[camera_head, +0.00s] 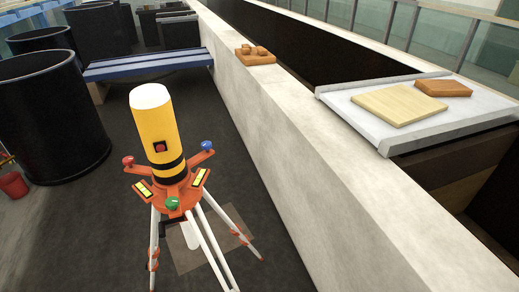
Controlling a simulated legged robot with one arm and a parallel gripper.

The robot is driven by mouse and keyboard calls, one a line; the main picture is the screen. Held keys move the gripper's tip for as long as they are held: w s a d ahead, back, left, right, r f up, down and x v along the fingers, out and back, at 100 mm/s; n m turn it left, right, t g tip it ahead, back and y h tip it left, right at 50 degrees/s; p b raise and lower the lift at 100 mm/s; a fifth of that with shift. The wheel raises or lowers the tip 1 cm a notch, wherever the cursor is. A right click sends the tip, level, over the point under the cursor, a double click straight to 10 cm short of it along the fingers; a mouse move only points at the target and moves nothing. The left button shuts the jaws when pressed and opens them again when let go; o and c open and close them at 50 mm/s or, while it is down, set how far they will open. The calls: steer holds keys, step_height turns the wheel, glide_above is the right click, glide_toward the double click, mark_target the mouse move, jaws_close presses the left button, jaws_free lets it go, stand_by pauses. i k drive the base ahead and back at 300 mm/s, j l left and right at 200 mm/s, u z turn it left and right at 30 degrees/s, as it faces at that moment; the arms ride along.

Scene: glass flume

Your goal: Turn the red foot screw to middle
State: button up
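A yellow cylindrical instrument (157,130) with a white top and black bands stands upright on an orange base on a tripod (203,222). The red foot screw (128,161) is at the left end of an arm of the base. A blue foot screw (207,145) is at the right, and a green one (172,203) is at the front. Yellow-and-black markers (144,190) lie on the base beside the screws; their reading is too small to tell. My gripper is not in view.
A long pale concrete wall (330,190) runs along the right of the tripod. Large black tubs (52,120) stand at the left, and a blue bench (150,64) stands behind. A white tray (440,131) bridges the channel at right. Dark floor is clear around the tripod's left.

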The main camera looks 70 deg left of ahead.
mark_target(128, 161)
steer(key=u, duration=3.15)
